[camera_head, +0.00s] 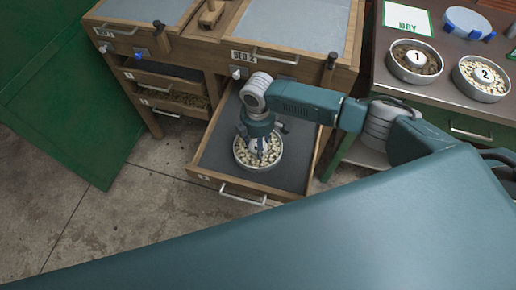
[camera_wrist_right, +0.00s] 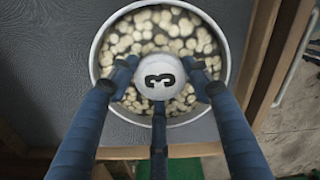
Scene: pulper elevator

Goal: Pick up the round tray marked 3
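The round tray marked 3 (camera_head: 238,159) is a pale metal dish of cream-coloured beans in the open drawer below BED 2. In the right wrist view the tray's rim (camera_wrist_right: 93,60) surrounds beans and a white central knob (camera_wrist_right: 160,76) bearing the 3. My right gripper (camera_head: 258,150) points down over the tray. In the wrist view its three dark blue fingers (camera_wrist_right: 160,88) surround the knob, tips at its edge. I cannot tell whether they press on it. The tray appears to rest on the drawer floor. My left gripper is not in view.
The open drawer (camera_head: 215,151) has a grey floor with bare room around the tray. The DRY table (camera_head: 455,98) at right holds trays 1 (camera_head: 391,63) and 2 (camera_head: 459,78). A green panel (camera_head: 75,105) stands at left, with clear concrete floor beside it.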

